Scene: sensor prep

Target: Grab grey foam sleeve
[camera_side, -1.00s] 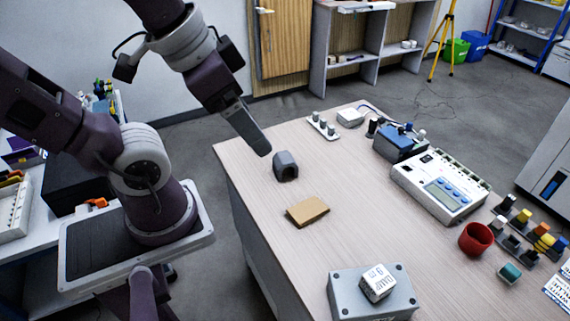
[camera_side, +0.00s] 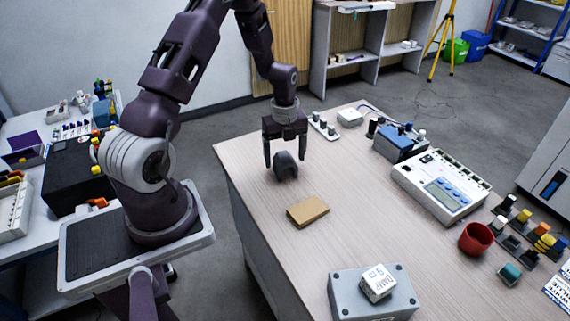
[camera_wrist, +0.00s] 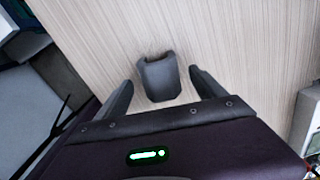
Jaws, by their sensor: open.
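In the wrist view the sleeve (camera_wrist: 159,78) lies between and just beyond my two fingers. My gripper (camera_side: 284,160) points down over the sleeve, with its fingers apart on either side of it. In the wrist view my gripper (camera_wrist: 158,82) is open, with a visible gap between each finger and the sleeve. The sleeve's far side is hidden in the side view.
A tan block (camera_side: 307,211) lies in front of the sleeve. A grey box (camera_side: 345,298) with a white labelled cube (camera_side: 377,283) sits at the front. A small rack (camera_side: 323,127), a meter unit (camera_side: 440,187) and a red cup (camera_side: 476,239) stand farther off.

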